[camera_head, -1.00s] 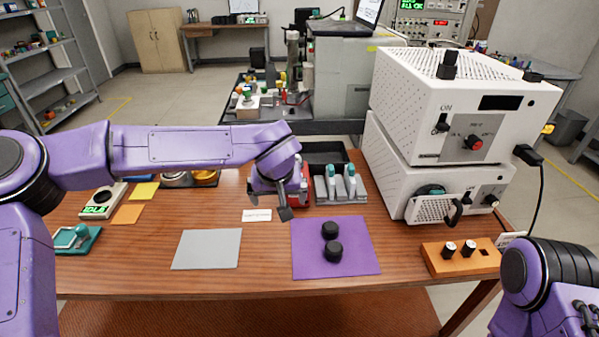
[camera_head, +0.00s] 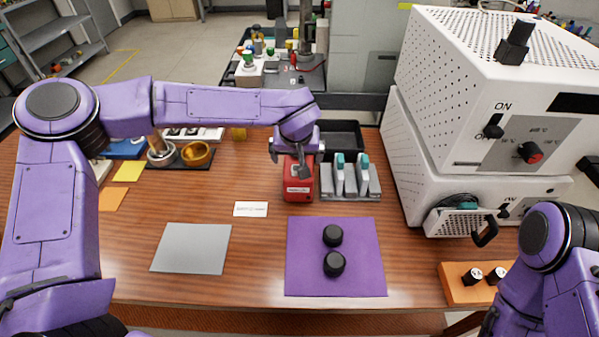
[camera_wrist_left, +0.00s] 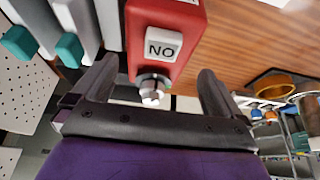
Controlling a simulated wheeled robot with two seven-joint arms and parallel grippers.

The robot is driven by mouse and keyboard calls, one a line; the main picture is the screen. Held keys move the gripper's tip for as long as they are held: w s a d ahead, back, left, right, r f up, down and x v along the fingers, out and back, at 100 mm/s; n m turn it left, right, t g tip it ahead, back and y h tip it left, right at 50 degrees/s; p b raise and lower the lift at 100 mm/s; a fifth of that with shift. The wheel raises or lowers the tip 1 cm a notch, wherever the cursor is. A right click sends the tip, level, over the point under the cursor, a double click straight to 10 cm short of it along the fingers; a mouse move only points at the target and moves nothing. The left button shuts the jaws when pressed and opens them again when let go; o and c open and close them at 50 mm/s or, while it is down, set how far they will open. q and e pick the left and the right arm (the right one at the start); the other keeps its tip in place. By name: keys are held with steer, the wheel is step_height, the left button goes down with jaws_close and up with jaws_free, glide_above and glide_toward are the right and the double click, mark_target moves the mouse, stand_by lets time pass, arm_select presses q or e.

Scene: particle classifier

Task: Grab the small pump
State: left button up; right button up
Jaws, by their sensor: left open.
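A red box-shaped device, likely the small pump (camera_head: 298,187), stands on the wooden table at the left of the grey rack. In the left wrist view the red device (camera_wrist_left: 178,25) shows a white "NO" label and a metal nozzle end towards my palm. My left gripper (camera_head: 297,152) is above and partly in front of it and hides its upper part. In the left wrist view my left gripper (camera_wrist_left: 155,88) is open, with one finger each side of the nozzle end, not closed on it. My right arm shows at the right edge; its gripper is outside the view.
A grey rack with teal-topped white pieces (camera_head: 350,194) stands close right of the red device, near white stacked instruments (camera_head: 440,150). A purple mat (camera_head: 305,270) with two black knobs and a grey sheet (camera_head: 192,248) lie in front. A gold bowl (camera_head: 197,154) is left.

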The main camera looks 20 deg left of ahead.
mark_target(298, 163)
arm_select(q)
steer(key=x, duration=0.5)
steer(key=shift+s+d, duration=0.1)
steer(key=shift+d, duration=0.05)
steer(key=c, duration=1.4)
steer(key=shift+r, duration=0.15)
